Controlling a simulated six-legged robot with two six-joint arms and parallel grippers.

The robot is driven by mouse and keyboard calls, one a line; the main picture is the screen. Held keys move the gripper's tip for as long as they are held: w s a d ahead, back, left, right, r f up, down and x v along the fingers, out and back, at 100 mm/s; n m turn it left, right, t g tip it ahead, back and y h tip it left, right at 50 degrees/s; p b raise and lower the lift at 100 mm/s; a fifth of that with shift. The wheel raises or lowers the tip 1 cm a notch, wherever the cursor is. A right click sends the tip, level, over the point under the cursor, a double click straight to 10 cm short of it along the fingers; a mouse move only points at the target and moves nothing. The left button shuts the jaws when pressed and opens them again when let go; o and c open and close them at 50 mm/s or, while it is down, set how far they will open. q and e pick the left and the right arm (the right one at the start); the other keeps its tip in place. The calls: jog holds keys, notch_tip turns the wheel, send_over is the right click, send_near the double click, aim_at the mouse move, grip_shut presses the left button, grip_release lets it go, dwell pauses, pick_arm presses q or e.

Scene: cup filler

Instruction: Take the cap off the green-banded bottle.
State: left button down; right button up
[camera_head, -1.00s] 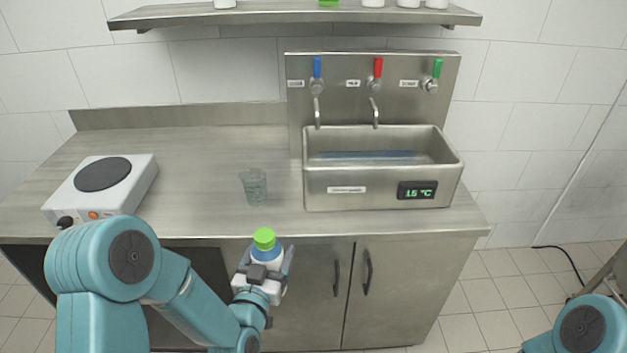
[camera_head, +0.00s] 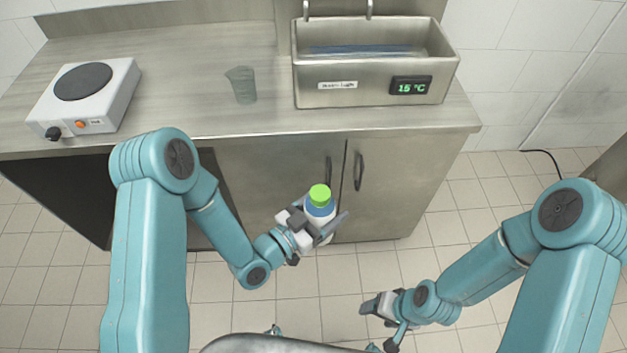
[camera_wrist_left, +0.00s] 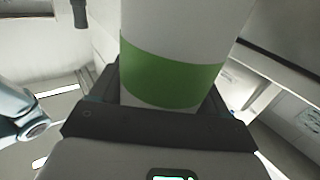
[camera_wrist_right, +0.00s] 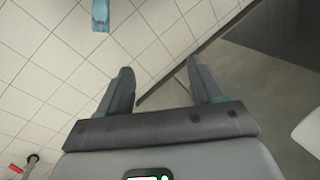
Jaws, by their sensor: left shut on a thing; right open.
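The green-banded bottle (camera_head: 319,211) is held upright, or nearly so, in front of the cabinet doors. Its bright green cap (camera_head: 320,194) is on top, with a blue part just below it. My left gripper (camera_head: 324,220) is shut around the bottle's body. The left wrist view shows the white bottle with its green band (camera_wrist_left: 172,72) between the jaws; the cap is out of that view. My right gripper (camera_head: 373,304) is open and empty, low over the floor, below and to the right of the bottle. Its spread fingers show in the right wrist view (camera_wrist_right: 160,80).
Cabinet doors (camera_head: 275,185) with two handles stand just behind the bottle. The space between my grippers is clear.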

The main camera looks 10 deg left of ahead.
jog(key=w+a+r+m, duration=0.2)
jog(key=w+a+r, duration=0.2)
jog(key=w+r, duration=0.45)
jog(key=w+a+r+m, duration=0.3)
jog(key=w+a+r, duration=0.2)
jog(key=w, duration=0.6)
notch_tip(320, 180, up, 21)
jog(key=n+h, duration=0.1)
jog(key=h, duration=0.3)
send_over(317, 190)
jog(key=shift+r, duration=0.2)
notch_tip(317, 190, down, 8)
jog(key=shift+s+r, duration=0.1)
jog(key=shift+r, duration=0.05)
